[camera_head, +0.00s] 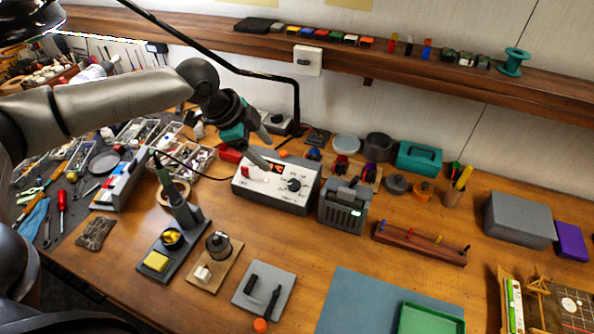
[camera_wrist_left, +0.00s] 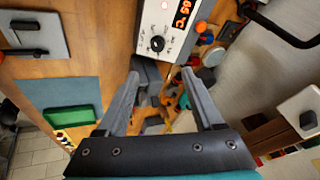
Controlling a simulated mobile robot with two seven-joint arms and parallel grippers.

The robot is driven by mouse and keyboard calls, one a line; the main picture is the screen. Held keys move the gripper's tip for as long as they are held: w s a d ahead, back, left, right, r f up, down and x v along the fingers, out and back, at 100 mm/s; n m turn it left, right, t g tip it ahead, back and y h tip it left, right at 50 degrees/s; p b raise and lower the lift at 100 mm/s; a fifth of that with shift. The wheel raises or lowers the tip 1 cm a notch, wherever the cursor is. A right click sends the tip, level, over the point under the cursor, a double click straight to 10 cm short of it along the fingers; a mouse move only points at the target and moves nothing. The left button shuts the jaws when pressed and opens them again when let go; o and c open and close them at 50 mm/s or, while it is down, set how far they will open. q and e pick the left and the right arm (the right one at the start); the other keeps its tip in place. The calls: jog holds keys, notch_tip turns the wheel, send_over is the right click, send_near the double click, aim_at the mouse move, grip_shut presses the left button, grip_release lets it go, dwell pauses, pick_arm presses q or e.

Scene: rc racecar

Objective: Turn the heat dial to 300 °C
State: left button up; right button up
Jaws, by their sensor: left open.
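The white heat station (camera_head: 262,190) stands mid-bench with a black heat dial (camera_head: 294,185) on its front right and a red-lit display (camera_head: 277,167). In the left wrist view the station (camera_wrist_left: 175,12) is at the top, cut by the frame edge. Its dial (camera_wrist_left: 157,43) lies just beyond and between the fingertips, and orange digits ending in "5 °C" show on the display (camera_wrist_left: 183,14). The dial's exact setting is too small to read. My left gripper (camera_head: 264,150) is open and empty above the station, apart from the dial; its fingers also show in the wrist view (camera_wrist_left: 160,74).
A grey box with a green display (camera_head: 343,210) stands close right of the station. A soldering iron stand (camera_head: 180,225) is at front left. A wooden rack (camera_head: 420,244) lies to the right. A black lamp arm (camera_head: 230,66) crosses behind.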

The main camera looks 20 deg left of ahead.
aim_at(293, 182)
pick_arm(q)
jog(key=x, duration=1.3)
jog(key=shift+s+b, duration=0.25)
jog(key=shift+b, duration=0.1)
jog(key=shift+x, duration=0.85)
pick_arm(e)
jog(key=shift+s+f, duration=0.25)
jog(key=shift+s, duration=0.25)
jog(key=shift+s+f, duration=0.2)
jog(key=shift+s, duration=0.25)
pick_arm(q)
jog(key=shift+c, duration=0.2)
grip_shut()
pick_arm(e)
jog(key=shift+s, duration=0.15)
